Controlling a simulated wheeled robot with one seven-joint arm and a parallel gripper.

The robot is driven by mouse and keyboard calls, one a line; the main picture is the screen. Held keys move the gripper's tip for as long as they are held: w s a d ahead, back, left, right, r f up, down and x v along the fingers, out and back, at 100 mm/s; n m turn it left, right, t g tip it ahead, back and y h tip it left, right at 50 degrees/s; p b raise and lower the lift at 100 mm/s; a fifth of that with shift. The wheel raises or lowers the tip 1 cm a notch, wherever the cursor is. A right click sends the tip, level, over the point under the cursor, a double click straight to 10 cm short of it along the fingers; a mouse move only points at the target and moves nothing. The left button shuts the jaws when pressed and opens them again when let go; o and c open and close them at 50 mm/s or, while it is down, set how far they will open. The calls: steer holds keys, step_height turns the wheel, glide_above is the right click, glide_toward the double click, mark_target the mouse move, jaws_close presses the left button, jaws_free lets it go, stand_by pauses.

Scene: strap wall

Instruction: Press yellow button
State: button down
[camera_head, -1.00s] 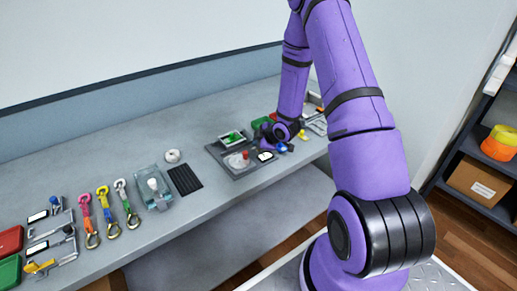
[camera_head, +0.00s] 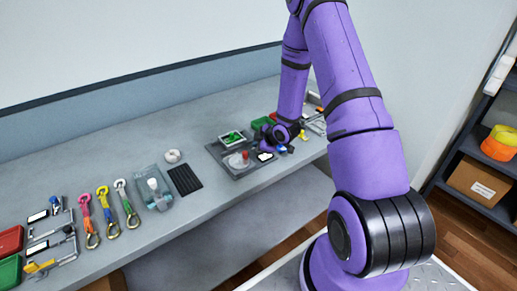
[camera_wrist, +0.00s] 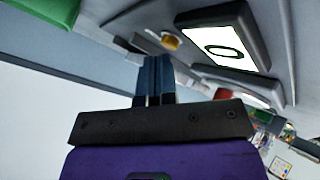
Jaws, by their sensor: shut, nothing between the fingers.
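A small round yellow-orange button (camera_wrist: 170,41) shows in the wrist view, set in a grey surface just beyond my fingertips. My gripper (camera_wrist: 155,62) has its two dark fingers together with nothing between them. The fingertips look close to the button, a little to its left; I cannot tell whether they touch. In the head view my wrist (camera_head: 281,134) is low over the right part of the bench and hides much of what lies there. A small yellow piece (camera_head: 303,135) shows just right of it; I cannot tell if it is the same button.
A green block (camera_wrist: 45,10) is at the upper left of the wrist view. In the head view a grey panel with a red knob (camera_head: 245,154) lies left of my wrist. Several straps (camera_head: 107,212) lie further left.

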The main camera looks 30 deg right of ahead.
steer(key=shift+r, duration=0.1)
stand_by(0.3)
steer(key=shift+r, duration=0.7)
steer(key=shift+r, duration=0.1)
steer(key=shift+r, duration=2.4)
